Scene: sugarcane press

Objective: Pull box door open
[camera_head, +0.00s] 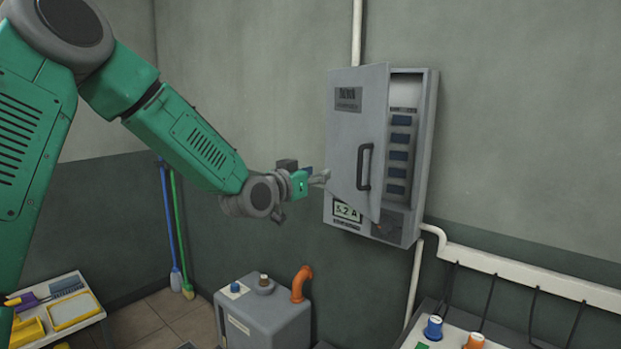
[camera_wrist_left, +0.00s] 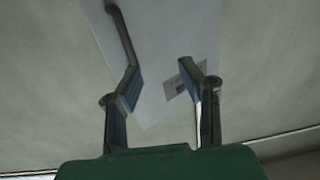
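The grey wall box (camera_head: 430,150) hangs on the back wall. Its door (camera_head: 345,135) stands ajar, with a gap at the right showing several dark blue breakers inside. A dark bar handle (camera_head: 365,167) is on the door's right part. My left gripper (camera_head: 322,178) is beside the door's left part, left of the handle and apart from it. In the left wrist view, its two fingers (camera_wrist_left: 163,72) are spread with nothing held between them. The pale door panel (camera_wrist_left: 185,35) lies beyond them, and the handle (camera_wrist_left: 122,35) overlaps the left fingertip in the picture. My right gripper is not in view.
A grey machine with an orange pipe (camera_head: 301,284) stands below the box. A white conduit (camera_head: 520,272) runs right along the wall. A control panel (camera_head: 450,335) is at the lower right, and a tool table (camera_head: 60,310) at the lower left.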

